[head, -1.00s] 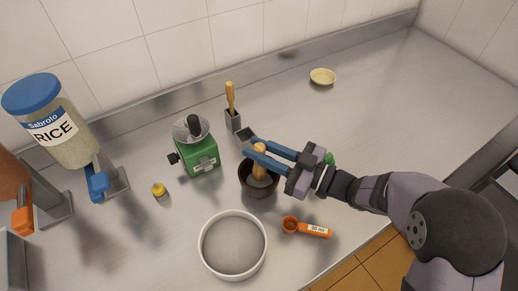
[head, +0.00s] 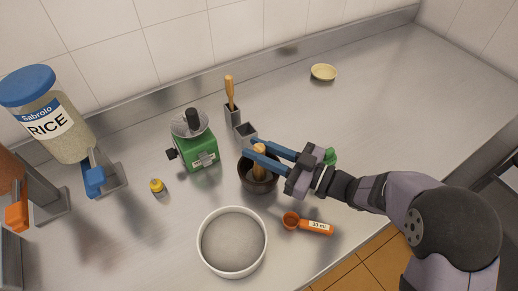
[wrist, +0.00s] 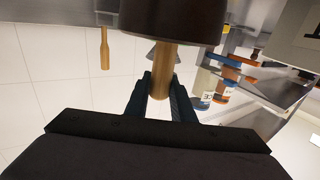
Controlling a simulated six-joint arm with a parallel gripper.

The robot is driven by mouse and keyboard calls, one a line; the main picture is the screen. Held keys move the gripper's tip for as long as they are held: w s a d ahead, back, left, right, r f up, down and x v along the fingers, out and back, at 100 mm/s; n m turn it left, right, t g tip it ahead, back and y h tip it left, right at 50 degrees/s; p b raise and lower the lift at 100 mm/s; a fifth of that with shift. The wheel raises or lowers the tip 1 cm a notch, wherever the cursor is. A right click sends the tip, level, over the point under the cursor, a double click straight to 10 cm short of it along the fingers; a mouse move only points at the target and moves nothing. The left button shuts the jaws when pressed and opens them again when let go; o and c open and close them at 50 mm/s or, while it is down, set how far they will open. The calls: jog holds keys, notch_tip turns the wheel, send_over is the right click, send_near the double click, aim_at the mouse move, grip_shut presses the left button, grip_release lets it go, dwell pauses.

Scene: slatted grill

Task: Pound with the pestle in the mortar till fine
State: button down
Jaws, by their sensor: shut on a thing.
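The dark mortar (head: 258,184) stands on the steel counter in the middle of the head view. Its dark outer wall (wrist: 172,18) fills the top of the wrist view. The wooden pestle (head: 259,163) stands roughly upright with its lower end inside the mortar; its handle (wrist: 161,85) shows in the wrist view. My gripper (head: 256,151) reaches in from the right and is shut on the pestle, its blue fingers on either side of the handle. What lies inside the mortar is mostly hidden.
A white bowl (head: 232,269) and an orange measuring scoop (head: 312,226) are in front. A green grinder (head: 199,150), a small yellow-capped bottle (head: 158,187) and a rice dispenser (head: 52,125) are left. A yellow dish (head: 323,72) is far right.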

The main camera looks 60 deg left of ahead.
notch_tip(320, 180, up, 2)
jog(key=shift+r+p, duration=0.25)
jog(key=shift+p, duration=0.4)
jog(key=shift+f, duration=0.1)
jog(key=shift+f+b, duration=1.45)
jog(key=shift+f, duration=0.3)
jog(key=shift+r+p, duration=1.45)
jog(key=shift+r, duration=0.35)
jog(key=shift+r, duration=0.1)
notch_tip(320, 180, up, 7)
jog(key=p, duration=0.5)
jog(key=shift+d, duration=0.1)
